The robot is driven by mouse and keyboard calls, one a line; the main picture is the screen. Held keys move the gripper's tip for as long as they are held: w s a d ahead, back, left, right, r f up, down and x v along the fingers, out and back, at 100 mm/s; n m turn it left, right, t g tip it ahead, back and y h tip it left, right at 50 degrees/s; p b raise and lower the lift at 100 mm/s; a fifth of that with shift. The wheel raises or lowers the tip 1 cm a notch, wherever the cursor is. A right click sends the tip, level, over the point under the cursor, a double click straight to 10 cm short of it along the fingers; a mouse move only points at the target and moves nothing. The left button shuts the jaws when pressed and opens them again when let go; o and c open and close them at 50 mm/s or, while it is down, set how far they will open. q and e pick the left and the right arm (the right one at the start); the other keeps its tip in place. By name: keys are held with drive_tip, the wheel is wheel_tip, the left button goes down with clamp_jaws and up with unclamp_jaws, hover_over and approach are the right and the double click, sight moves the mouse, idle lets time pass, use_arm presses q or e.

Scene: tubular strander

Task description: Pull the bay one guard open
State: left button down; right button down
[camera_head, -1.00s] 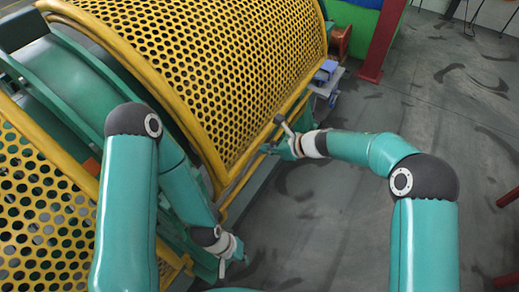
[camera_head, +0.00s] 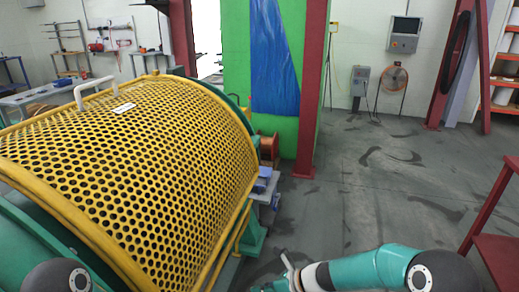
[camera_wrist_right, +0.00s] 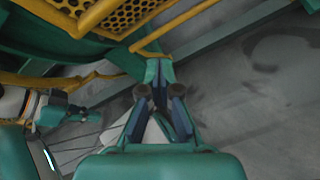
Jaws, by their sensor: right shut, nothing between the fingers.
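The guard is a curved yellow perforated cover (camera_head: 150,165) over the machine. It is down, with a white handle (camera_head: 95,88) and a small white label on its top. My right gripper (camera_head: 285,272) is low at the bottom of the head view, to the right of the guard's lower edge. In the right wrist view my right gripper (camera_wrist_right: 158,75) is shut and empty, with part of the yellow guard (camera_wrist_right: 125,15) above it. My left gripper (camera_wrist_right: 75,114) shows at the left of the wrist view; its jaw state is unclear. The head view does not show it.
A red post (camera_head: 310,90) and a green panel with a blue sheet (camera_head: 272,55) stand beyond the guard. A blue item (camera_head: 264,178) sits at its far right corner. A red stand (camera_head: 492,225) is at the right. Grey floor (camera_head: 375,190) between is clear.

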drive_tip(key=s+d+f+n+h, duration=0.2)
drive_tip(key=s+d+f+n, duration=0.2)
drive_tip(key=s+n, duration=0.4)
drive_tip(key=s+d+f+n+g+h, duration=0.1)
drive_tip(key=s+d+f+n, duration=0.3)
drive_tip(key=s+n, duration=0.5)
drive_tip(key=s+d+f+n+g+h, duration=0.1)
drive_tip(key=s+d+f+n+h, duration=0.2)
drive_tip(key=s+f+n, duration=0.3)
drive_tip(key=s+d+n, duration=0.1)
drive_tip(key=s+n, duration=0.1)
drive_tip(key=n, duration=0.2)
drive_tip(key=shift+s+d, duration=0.2)
drive_tip(key=shift+s, duration=0.2)
drive_tip(key=c, duration=1.8)
unclamp_jaws()
drive_tip(key=shift+f+m, duration=0.1)
drive_tip(key=shift+m, duration=0.5)
drive_tip(key=shift+o, duration=1.3)
drive_tip(key=shift+d+m, duration=0.1)
drive_tip(key=shift+m, duration=0.3)
drive_tip(key=o, duration=0.4)
drive_tip(key=shift+o, duration=0.2)
